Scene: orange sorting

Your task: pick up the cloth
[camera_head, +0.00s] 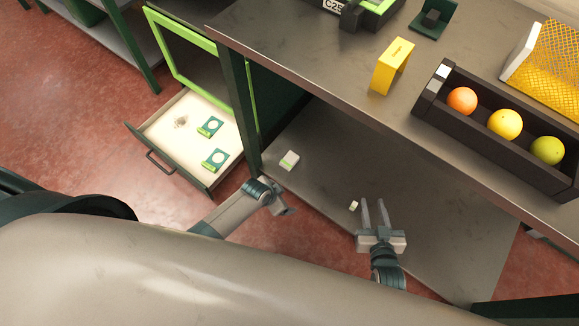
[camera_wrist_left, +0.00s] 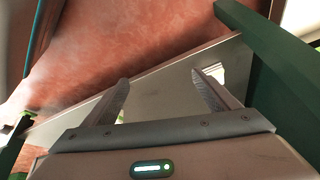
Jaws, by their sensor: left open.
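I cannot pick out a cloth for certain in either view. A small white and green item (camera_head: 289,160) lies on the lower shelf (camera_head: 330,150); I cannot tell if it is cloth. My left gripper (camera_head: 287,207) is below it in the head view, apart from it. In the left wrist view the left gripper (camera_wrist_left: 165,90) has its fingers spread with nothing between them. A pale patch (camera_wrist_left: 215,74) shows behind its right finger. My right gripper (camera_head: 375,203) is open and empty over the lower shelf, beside a small pale block (camera_head: 353,206).
An open drawer (camera_head: 151,131) at left holds two green and white pieces and a greyish clump (camera_head: 180,122). The worktop (camera_head: 300,45) above bears a yellow box (camera_head: 392,66) and a dark tray (camera_head: 428,106) of three round fruits. A green post (camera_head: 238,110) stands near the left gripper.

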